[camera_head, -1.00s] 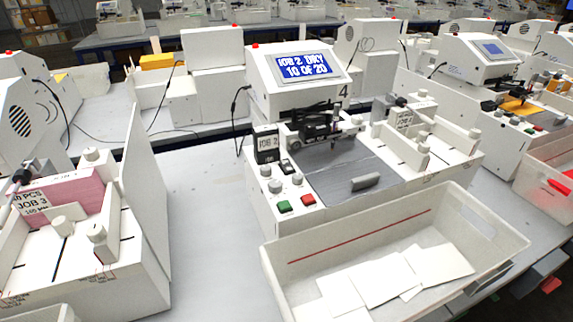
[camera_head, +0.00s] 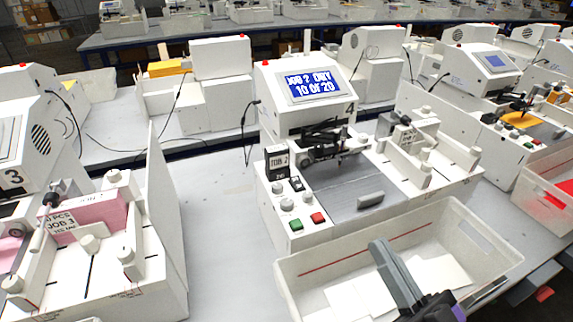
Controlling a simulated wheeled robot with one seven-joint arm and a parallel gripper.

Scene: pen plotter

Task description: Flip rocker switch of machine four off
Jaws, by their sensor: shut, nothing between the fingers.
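Machine four (camera_head: 305,105) is a white plotter with a lit blue display (camera_head: 312,85) reading "JOB 2 DRY 10 OF 20" and a "4" on its right side. A small black rocker switch (camera_head: 297,184) sits on its left front control panel, beside grey knobs (camera_head: 287,204) and behind a green button (camera_head: 296,225) and a red button (camera_head: 318,218). Which way the rocker is tipped is too small to tell. My gripper (camera_head: 380,250) shows at the bottom, grey fingers shut and empty. It appears over the white bin, to the right and nearer than the switch, apart from it.
A white bin (camera_head: 285,275) with white sheets stands in front of machine four. A dark label box (camera_head: 277,162) stands just behind the switch. Machine three (camera_head: 20,150) is at the left, with bare grey table (camera_head: 220,230) between. A pen carriage (camera_head: 325,145) spans machine four's bed.

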